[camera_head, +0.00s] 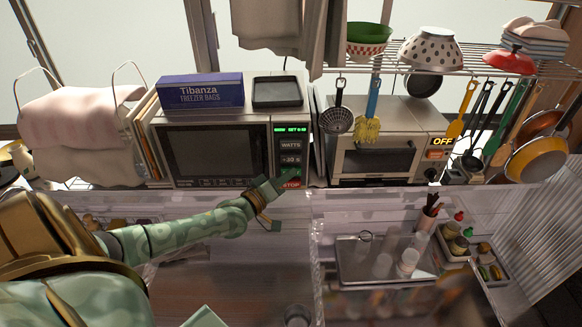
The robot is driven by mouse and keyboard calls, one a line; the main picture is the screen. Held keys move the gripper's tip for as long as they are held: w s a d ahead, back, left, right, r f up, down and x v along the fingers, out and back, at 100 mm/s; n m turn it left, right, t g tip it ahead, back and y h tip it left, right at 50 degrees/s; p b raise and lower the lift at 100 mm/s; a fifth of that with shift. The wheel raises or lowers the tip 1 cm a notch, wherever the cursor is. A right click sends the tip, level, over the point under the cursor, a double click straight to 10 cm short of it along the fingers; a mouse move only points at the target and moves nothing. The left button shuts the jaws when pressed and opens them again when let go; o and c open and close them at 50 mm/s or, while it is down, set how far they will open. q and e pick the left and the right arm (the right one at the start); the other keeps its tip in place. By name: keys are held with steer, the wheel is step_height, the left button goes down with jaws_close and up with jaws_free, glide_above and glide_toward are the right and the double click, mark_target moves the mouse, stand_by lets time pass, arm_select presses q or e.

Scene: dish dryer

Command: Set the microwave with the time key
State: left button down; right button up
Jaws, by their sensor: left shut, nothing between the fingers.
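The microwave (214,150) stands on the back counter, left of centre, with its door shut. Its control panel on the right side has a lit green display (291,130), a WATTS key (291,145), a time key marked with 30 s (291,160) and a red STOP key (291,184). My left gripper (272,188) is shut and empty. It is at the lower part of the panel, just left of the STOP key and below the time key. I cannot tell whether it touches the panel. My right gripper is not in view.
A freezer bag box (201,90) and a dark tray (276,92) lie on the microwave. A toaster oven (375,160) marked OFF stands to its right, under a rack with hanging utensils. A pink cloth (80,130) is at the left. A transparent surface spans the foreground.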

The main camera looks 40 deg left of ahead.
mark_target(299, 159)
arm_select(q)
steer(key=shift+w+a+b, duration=0.75)
steer(key=shift+w+a, duration=0.15)
steer(key=shift+w, duration=0.15)
stand_by(1.4)
steer(key=shift+w+a, duration=0.25)
steer(key=shift+w, duration=0.1)
